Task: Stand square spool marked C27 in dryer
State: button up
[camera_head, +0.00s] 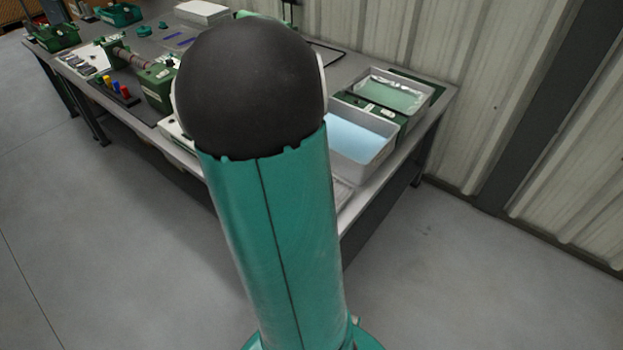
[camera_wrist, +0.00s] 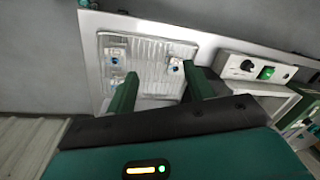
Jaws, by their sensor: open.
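In the wrist view, several small pale pieces with dark or bluish centres lie on a ribbed, light tray (camera_wrist: 150,83). One piece (camera_wrist: 116,54) is at the tray's upper left, another (camera_wrist: 175,65) is near the right fingertip. No C27 mark is readable, so I cannot tell which, if any, is the spool. My gripper (camera_wrist: 159,72) is open over the tray, its two green fingers apart with nothing visibly held. A light box (camera_wrist: 253,78) with a black knob and a green switch stands right of the tray; I cannot tell whether it is the dryer.
In the head view my arm hides the middle of the bench (camera_head: 440,95). A tray of blue liquid (camera_head: 355,135) and a greenish tray (camera_head: 390,97) stand at its right end. Green fixtures (camera_head: 157,85) and small coloured pegs (camera_head: 117,88) are at left. A corrugated wall (camera_head: 440,40) stands behind.

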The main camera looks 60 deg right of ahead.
jog(key=s+d+f+m+g, duration=0.1)
jog(key=s+d+f+m, duration=0.2)
jog(key=d, duration=0.4)
jog(key=s+d+f+m+g, duration=0.1)
jog(key=s+d+f+m, duration=0.15)
jog(key=s+d, duration=0.4)
jog(key=shift+n, duration=0.35)
jog(key=f, duration=1.4)
jog(key=shift+w+d+f, duration=0.1)
jog(key=shift+w+f, duration=0.2)
jog(key=shift+f, duration=0.05)
jog(key=c, duration=0.9)
jog(key=shift+r, duration=0.1)
